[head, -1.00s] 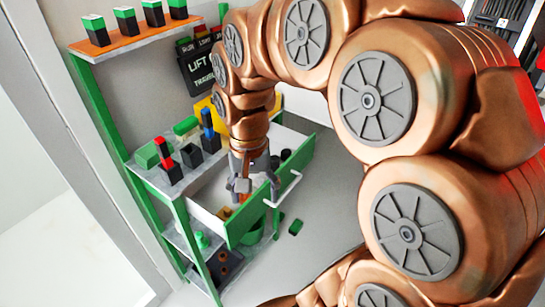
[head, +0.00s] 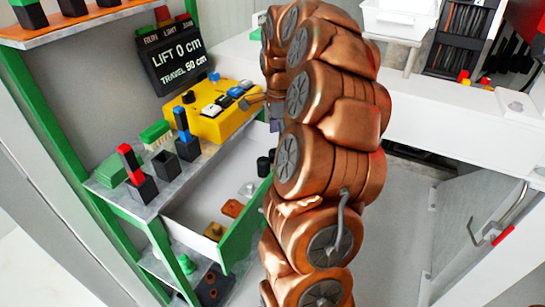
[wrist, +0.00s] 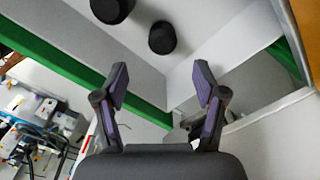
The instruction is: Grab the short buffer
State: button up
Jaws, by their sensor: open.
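Two black round buffers lie in the open drawer in the wrist view, one (wrist: 162,38) nearer the gripper and one (wrist: 112,9) cut by the top edge. I cannot tell for sure which is the short one. In the head view, black buffers (head: 263,166) show at the drawer's right end, partly hidden by my arm. My gripper (wrist: 162,88) is open with nothing between its purple-padded fingers. The nearer buffer appears just beyond the gap between the fingertips. In the head view my arm hides most of the gripper.
The drawer (head: 240,235) has a green front and also holds a silver knob (head: 248,189), an orange-brown piece (head: 232,208) and a yellowish block (head: 214,231). A yellow button box (head: 210,118) stands behind it. Shelf blocks (head: 187,148) stand to the left.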

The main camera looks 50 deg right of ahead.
aim_at(275, 150)
jog(key=shift+w+a+f+p, duration=0.1)
jog(key=shift+w+f, duration=0.05)
jog(key=shift+f, duration=1.05)
jog(key=shift+w+a+f+p, duration=0.1)
jog(key=shift+f, duration=1.1)
jog(key=shift+w+a+f+p, duration=0.1)
jog(key=shift+w+f, duration=0.05)
jog(key=shift+f, duration=1.05)
jog(key=c, duration=1.3)
